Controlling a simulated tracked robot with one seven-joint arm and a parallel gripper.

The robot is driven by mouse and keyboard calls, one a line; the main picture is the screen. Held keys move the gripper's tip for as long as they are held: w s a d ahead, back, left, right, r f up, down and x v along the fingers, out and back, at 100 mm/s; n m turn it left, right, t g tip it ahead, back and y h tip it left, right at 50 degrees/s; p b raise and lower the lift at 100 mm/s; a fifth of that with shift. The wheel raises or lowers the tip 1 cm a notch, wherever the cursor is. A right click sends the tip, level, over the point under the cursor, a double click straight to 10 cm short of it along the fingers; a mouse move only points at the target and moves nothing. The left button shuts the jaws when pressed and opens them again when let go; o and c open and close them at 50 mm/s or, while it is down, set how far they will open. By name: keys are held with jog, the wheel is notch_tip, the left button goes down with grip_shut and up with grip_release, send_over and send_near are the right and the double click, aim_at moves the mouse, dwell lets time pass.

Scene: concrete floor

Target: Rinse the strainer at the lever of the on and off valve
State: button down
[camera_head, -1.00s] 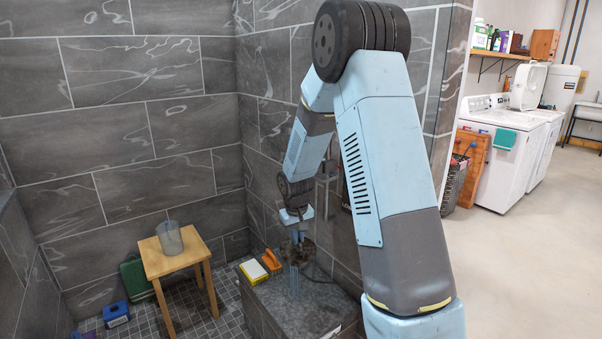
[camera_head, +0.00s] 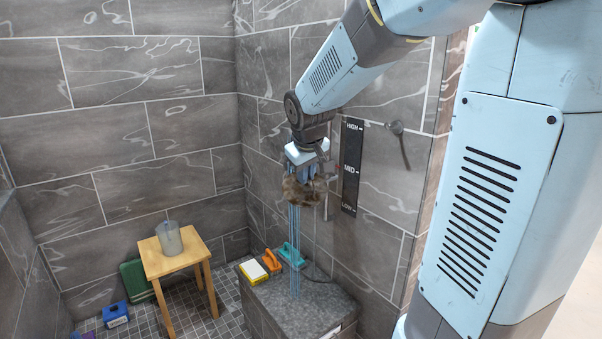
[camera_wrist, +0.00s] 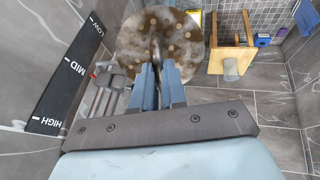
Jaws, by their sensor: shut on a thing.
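My gripper (camera_wrist: 158,72) is shut on the strainer (camera_wrist: 188,38), a round, brown-stained disc with small holes. In the head view the strainer (camera_head: 304,196) hangs below my wrist, well above the grey bench. Thin blue streaks like water (camera_head: 293,255) run from it down to the bench. A grey lever (camera_head: 398,130) is on the wall to the right of the gripper, apart from it. In the wrist view a grey metal fitting (camera_wrist: 112,79) with a bit of red is beside the strainer; I cannot tell if they touch.
A black HIGH, MID, LOW scale (camera_head: 351,168) is on the wall. The bench (camera_head: 315,308) holds a yellow-and-white sponge (camera_head: 253,272), an orange float (camera_head: 271,262) and a teal one (camera_head: 291,256). A wooden stool (camera_head: 158,262) with a clear beaker (camera_head: 169,239) stands left.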

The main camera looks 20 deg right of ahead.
jog(key=shift+s+r, duration=0.1)
jog(key=shift+r, duration=0.15)
jog(key=w+d+f, duration=0.1)
jog(key=w+d, duration=0.1)
jog(key=w, duration=0.4)
jog(key=w+d+f, duration=0.1)
jog(key=w, duration=0.6)
jog(key=shift+w+d+f, duration=0.2)
jog(key=shift+d+f, duration=0.15)
jog(key=shift+f, duration=0.05)
dwell(0.5)
jog(key=shift+d, duration=0.2)
jog(key=shift+s+d, duration=0.15)
jog(key=shift+d, duration=0.2)
dwell(0.3)
jog(key=shift+a, duration=0.15)
jog(key=shift+a, duration=0.45)
